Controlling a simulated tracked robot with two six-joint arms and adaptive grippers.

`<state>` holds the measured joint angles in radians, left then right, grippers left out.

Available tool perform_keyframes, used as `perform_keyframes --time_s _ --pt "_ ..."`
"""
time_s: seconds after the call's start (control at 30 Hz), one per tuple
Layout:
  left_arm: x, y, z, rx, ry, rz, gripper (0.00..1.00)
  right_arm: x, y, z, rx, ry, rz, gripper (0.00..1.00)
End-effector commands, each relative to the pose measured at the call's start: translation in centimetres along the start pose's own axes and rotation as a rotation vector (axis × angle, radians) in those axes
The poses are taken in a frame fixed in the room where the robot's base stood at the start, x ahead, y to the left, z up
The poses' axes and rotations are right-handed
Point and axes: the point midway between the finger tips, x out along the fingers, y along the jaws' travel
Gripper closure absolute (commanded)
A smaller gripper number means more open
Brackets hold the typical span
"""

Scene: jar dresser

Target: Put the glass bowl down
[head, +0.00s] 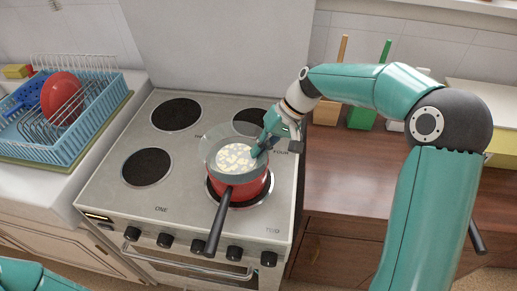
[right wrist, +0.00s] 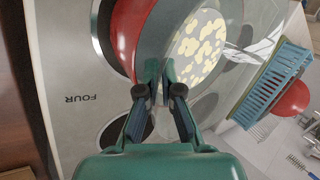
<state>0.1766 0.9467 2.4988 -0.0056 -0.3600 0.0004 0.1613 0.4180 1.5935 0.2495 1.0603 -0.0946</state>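The clear glass bowl (head: 211,148) holds pale chunks (head: 237,158) and is over the red pot (head: 238,190) on the front right burner. In the right wrist view the bowl (right wrist: 237,62) overlaps the red pot (right wrist: 128,35); I cannot tell how much gap lies between them. My right gripper (head: 257,149) is at the bowl's right side, its fingers shut on the rim; its fingertips also show in the right wrist view (right wrist: 166,78). Part of my left arm shows at the bottom left, but its gripper is out of view.
The pot's black handle (head: 218,222) points toward the stove's front edge. The two left burners (head: 146,167) are bare. A blue dish rack (head: 70,115) with a red bowl (head: 61,92) stands on the left counter. The brown counter (head: 350,185) at right has clear room in front of the wooden and green blocks.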

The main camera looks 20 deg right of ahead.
Motion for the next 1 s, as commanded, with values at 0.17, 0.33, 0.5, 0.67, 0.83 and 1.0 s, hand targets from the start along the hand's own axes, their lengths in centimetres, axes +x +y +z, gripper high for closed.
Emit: perform_keyframes --time_s 0.17,0.33,0.5,0.67,0.83,1.0 --pt "0.1 0.0 0.0 0.000 0.000 0.000 0.60 0.4 0.4 0.2 0.002 -0.010 0.006 0.87" --pt "0.1 0.0 0.0 0.000 0.000 0.000 0.60 0.4 0.5 0.2 0.003 -0.010 0.007 0.83" --pt "-0.1 0.1 0.0 0.000 0.000 0.000 0.60 0.1 0.3 0.2 0.003 -0.010 0.007 0.83" --pt "-1.2 0.4 0.0 0.000 0.000 0.000 0.60 -1.2 -0.5 0.1 0.003 -0.007 0.006 0.83" --pt "-0.7 0.2 0.0 0.000 0.000 0.000 0.60 -4.2 -0.3 0.0 0.002 -0.001 0.005 0.83" --pt "-0.7 0.3 0.0 0.000 0.000 0.000 0.60 -8.0 -0.3 0.0 0.002 -0.001 0.004 0.83"
